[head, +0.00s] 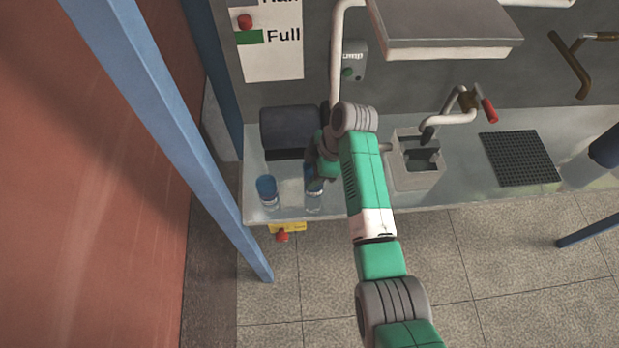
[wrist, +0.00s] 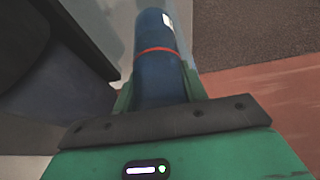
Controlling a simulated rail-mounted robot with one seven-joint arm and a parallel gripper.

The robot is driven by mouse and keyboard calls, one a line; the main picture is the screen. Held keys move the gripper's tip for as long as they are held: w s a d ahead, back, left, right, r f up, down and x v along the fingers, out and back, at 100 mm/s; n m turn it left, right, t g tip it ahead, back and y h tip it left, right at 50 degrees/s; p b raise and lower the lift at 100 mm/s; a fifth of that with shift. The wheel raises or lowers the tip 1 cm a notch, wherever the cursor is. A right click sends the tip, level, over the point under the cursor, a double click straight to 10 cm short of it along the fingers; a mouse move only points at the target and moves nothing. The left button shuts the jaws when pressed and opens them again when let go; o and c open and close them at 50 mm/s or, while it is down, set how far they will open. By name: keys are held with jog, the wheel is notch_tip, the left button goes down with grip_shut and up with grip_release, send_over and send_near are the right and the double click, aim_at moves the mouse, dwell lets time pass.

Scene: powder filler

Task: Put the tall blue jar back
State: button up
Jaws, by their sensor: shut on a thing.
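The tall blue jar (wrist: 156,45) stretches away between my gripper's fingers in the wrist view. It is dark blue, with an orange-red band and a small white label near its far end. My gripper (head: 318,172) is shut on it. In the head view a blue part of the held jar (head: 314,187) shows below my gripper, above the left end of the counter. My wrist hides the rest. I cannot tell whether the jar touches the counter.
A second blue-topped jar (head: 267,190) stands on the counter (head: 375,188) just left of my gripper. A dark rounded machine part (head: 288,127) lies close behind. A grey square fixture (head: 417,172) and a black grid mat (head: 520,158) are to the right. A blue post (head: 175,130) rises at left.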

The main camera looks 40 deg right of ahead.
jog(key=shift+w+a+f, duration=0.1)
jog(key=shift+w+a, duration=0.05)
jog(key=shift+w, duration=0.15)
jog(key=shift+f+b, duration=0.4)
jog(key=shift+f, duration=1.5)
jog(key=o, duration=1.1)
jog(key=shift+o, duration=0.2)
jog(key=p+v, duration=0.1)
jog(key=v, duration=1.1)
jog(key=shift+r+p, duration=0.25)
jog(key=shift+p, duration=0.15)
